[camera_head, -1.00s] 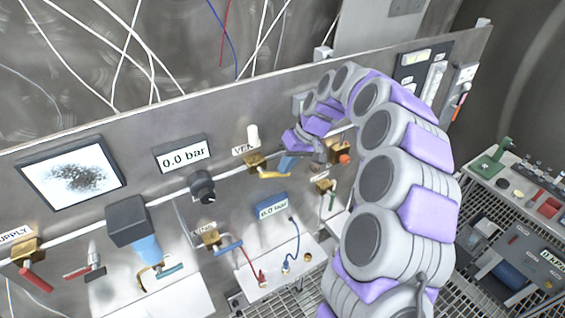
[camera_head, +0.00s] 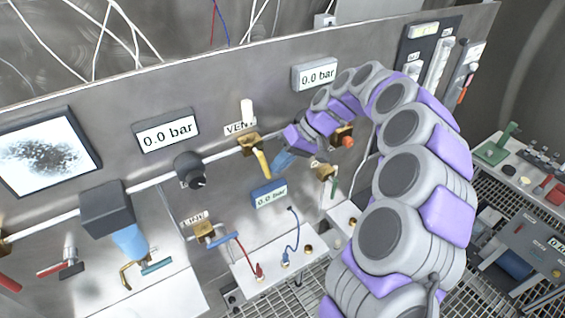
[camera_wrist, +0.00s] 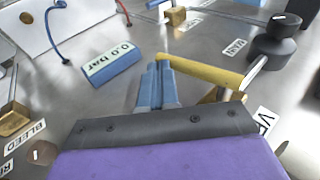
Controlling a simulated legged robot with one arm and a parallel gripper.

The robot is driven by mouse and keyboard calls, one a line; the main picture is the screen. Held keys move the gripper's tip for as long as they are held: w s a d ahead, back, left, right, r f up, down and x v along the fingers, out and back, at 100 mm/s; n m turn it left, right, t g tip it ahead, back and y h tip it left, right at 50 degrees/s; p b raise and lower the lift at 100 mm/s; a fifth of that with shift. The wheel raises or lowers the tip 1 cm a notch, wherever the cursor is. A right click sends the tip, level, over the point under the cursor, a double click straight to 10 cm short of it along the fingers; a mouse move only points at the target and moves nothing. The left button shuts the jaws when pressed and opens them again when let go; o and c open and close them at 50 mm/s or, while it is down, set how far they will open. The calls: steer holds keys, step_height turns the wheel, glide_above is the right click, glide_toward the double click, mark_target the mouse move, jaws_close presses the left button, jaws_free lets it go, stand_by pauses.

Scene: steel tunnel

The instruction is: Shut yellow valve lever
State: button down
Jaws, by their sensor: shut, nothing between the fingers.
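The yellow valve lever (camera_head: 263,163) hangs from a brass valve body (camera_head: 248,142) by the VENT label on the panel. It points down, tilted slightly right. In the wrist view the yellow lever (camera_wrist: 205,70) runs right from just beyond my fingertips. My gripper (camera_head: 277,172) is shut and empty, to the right of the lever. In the wrist view its blue fingers (camera_wrist: 158,68) are together, with their tips at the lever's free end. I cannot tell whether they touch it.
A blue 0.0 bar gauge (camera_head: 268,194) sits below the lever, and a black knob (camera_head: 189,170) is to its left. An orange-red knob (camera_head: 348,141) and a green-handled valve (camera_head: 325,173) are near my arm. A blue-handled valve (camera_head: 206,232) is lower left.

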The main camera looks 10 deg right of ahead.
steer(key=shift+s+a+f+g+y+b, duration=0.15)
steer(key=shift+a+f+g+y+b, duration=0.2)
steer(key=shift+f+y+b, duration=0.35)
steer(key=shift+a+r, duration=0.1)
steer(key=shift+a, duration=0.15)
steer(key=s+p+v, duration=0.1)
steer(key=p+v, duration=0.6)
steer(key=v, duration=1)
steer(key=shift+w+d, duration=0.25)
steer(key=shift+w, duration=0.15)
